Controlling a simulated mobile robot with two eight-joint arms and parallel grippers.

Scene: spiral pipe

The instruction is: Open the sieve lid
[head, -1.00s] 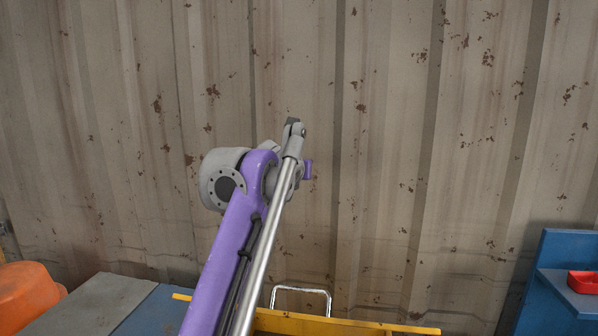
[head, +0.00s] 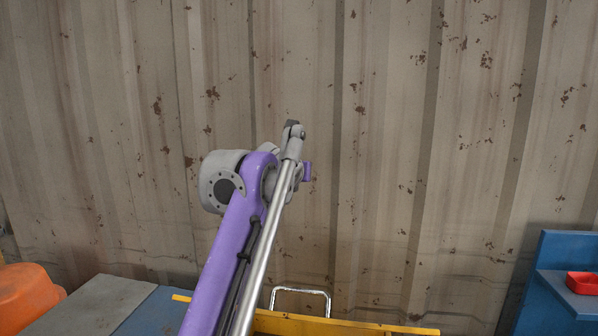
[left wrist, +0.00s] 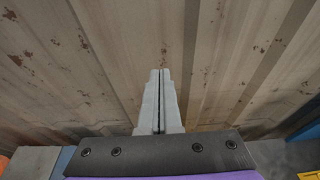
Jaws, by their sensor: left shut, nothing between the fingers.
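A yellow panel (head: 345,327) with a shiny metal handle (head: 300,291) shows at the bottom of the head view, partly behind my purple arm. It may be the sieve lid, but only its upper edge is in frame, so I cannot tell whether it is open. In the left wrist view, my left gripper (left wrist: 158,78) is shut and empty, its two grey fingers together and pointing towards the wall. It is not touching anything I can see. My right gripper is in neither view.
A rusty corrugated metal wall (head: 400,120) fills the background. An orange rounded object (head: 28,300) and a grey flat top (head: 85,305) are at lower left. A blue shelf (head: 565,265) holding a red tray (head: 582,283) stands at lower right.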

